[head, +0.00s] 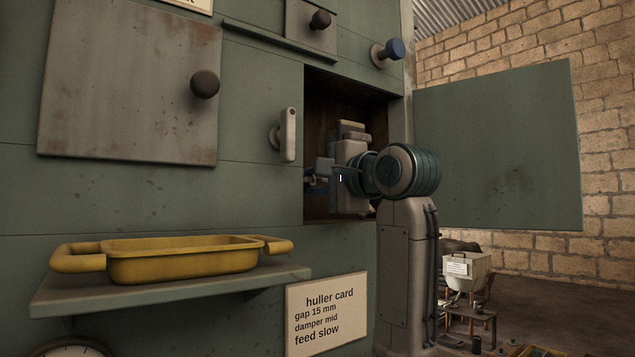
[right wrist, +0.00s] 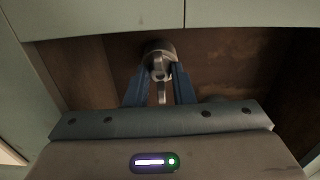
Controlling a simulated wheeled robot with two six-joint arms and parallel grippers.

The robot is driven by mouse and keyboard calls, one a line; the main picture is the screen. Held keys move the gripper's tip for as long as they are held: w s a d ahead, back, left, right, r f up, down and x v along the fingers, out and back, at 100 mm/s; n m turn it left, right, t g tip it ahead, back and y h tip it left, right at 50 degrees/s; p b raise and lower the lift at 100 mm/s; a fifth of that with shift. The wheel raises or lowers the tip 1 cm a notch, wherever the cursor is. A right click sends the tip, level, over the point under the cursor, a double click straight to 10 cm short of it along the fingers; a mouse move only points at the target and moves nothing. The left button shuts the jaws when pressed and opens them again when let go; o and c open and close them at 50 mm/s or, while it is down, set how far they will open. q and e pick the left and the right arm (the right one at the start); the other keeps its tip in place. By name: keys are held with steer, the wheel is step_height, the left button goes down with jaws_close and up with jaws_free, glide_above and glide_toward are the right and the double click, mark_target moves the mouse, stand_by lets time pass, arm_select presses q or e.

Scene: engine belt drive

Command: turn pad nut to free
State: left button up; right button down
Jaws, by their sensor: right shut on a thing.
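The pad nut (right wrist: 158,62) is a grey metal piece with a rounded head and a narrow lug pointing down, in the right wrist view. It sits inside the open dark recess (head: 365,97) of the green machine. My right gripper (right wrist: 159,75) reaches into the recess with its blue fingers on both sides of the nut, shut on it. In the head view my right gripper (head: 313,180) shows at the recess's left side, and its wrist and the recess's edge hide the nut. My left gripper is not in view.
A green door (head: 497,145) stands open right of the recess. A pale lever handle (head: 288,135) sticks out just left of it. A yellow tray (head: 185,262) rests on a shelf (head: 170,290) at lower left. Dark knobs (head: 205,84) and a blue knob (head: 393,48) protrude above.

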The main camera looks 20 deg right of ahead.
steer(key=n+b, duration=0.3)
steer(key=n, duration=0.1)
steer(key=shift+f, duration=0.2)
steer(key=n+b, duration=0.2)
steer(key=n, duration=0.2)
steer(key=shift+n+b, duration=0.3)
steer(key=shift+n, duration=0.1)
steer(key=n+b, duration=0.2)
steer(key=n, duration=0.2)
steer(key=shift+n, duration=0.3)
steer(key=shift+r+n+b, duration=0.15)
steer(key=shift+n+b, duration=0.65)
steer(key=shift+n, duration=1.2)
steer(key=c, duration=1.3)
jaws_free()
steer(key=shift+o, duration=0.2)
